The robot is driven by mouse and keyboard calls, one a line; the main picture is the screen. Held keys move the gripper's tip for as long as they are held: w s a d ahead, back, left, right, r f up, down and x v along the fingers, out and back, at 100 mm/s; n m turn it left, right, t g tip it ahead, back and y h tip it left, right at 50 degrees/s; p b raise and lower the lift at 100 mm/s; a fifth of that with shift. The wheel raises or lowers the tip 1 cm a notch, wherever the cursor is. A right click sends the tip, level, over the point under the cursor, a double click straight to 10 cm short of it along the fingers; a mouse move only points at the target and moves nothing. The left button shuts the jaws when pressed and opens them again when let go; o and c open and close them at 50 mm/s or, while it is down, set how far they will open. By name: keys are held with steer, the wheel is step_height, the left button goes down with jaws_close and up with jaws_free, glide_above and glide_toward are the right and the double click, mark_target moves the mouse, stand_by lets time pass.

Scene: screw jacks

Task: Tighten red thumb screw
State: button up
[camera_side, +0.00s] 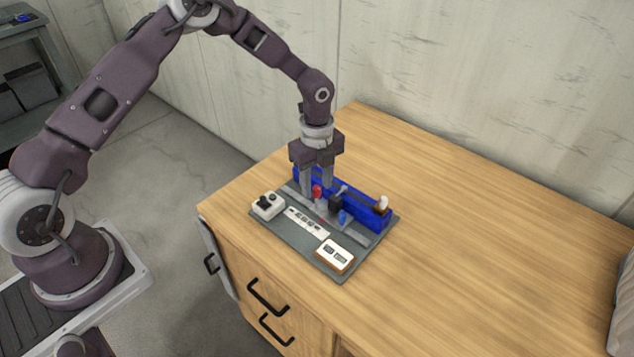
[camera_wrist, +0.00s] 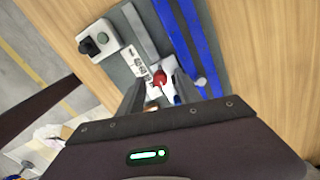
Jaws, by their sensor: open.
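The red thumb screw (camera_side: 317,190) stands on the grey board (camera_side: 309,253), in front of the blue rail. In the side view my gripper (camera_side: 318,193) points straight down with its two fingers apart, and the red screw shows between the fingertips. In the wrist view the red screw (camera_wrist: 159,79) also lies between the two finger ends (camera_wrist: 157,84). The fingers stand to either side of it, with no clear contact. The gripper is open. The screw's lower part is hard to make out.
A blue rail (camera_side: 363,211) runs along the board's back. A blue screw (camera_side: 342,216) and a black part (camera_side: 335,203) sit close to my gripper's right. A white switch box (camera_side: 268,205) and a small display box (camera_side: 335,255) stand on the board. The wooden tabletop (camera_side: 450,230) is clear to the right.

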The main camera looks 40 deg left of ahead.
mark_target(317, 187)
step_height(317, 187, up, 7)
steer(key=shift+f, duration=0.1)
steer(key=s+a+r+n+t+y, duration=0.1)
steer(key=s+r+n, duration=0.5)
steer(key=r, duration=0.4)
steer(key=s+a+r+n+t+y, duration=0.15)
steer(key=s+r+n, duration=0.25)
steer(key=s+r, duration=0.5)
steer(key=s+d+r+n+t+h, duration=0.1)
steer(key=s+r+n+t+h, duration=0.1)
steer(key=s+n, duration=0.9)
steer(key=s+r+t, duration=0.1)
steer(key=s, duration=0.4)
steer(key=shift+r, duration=0.3)
steer(key=shift+h, duration=0.25)
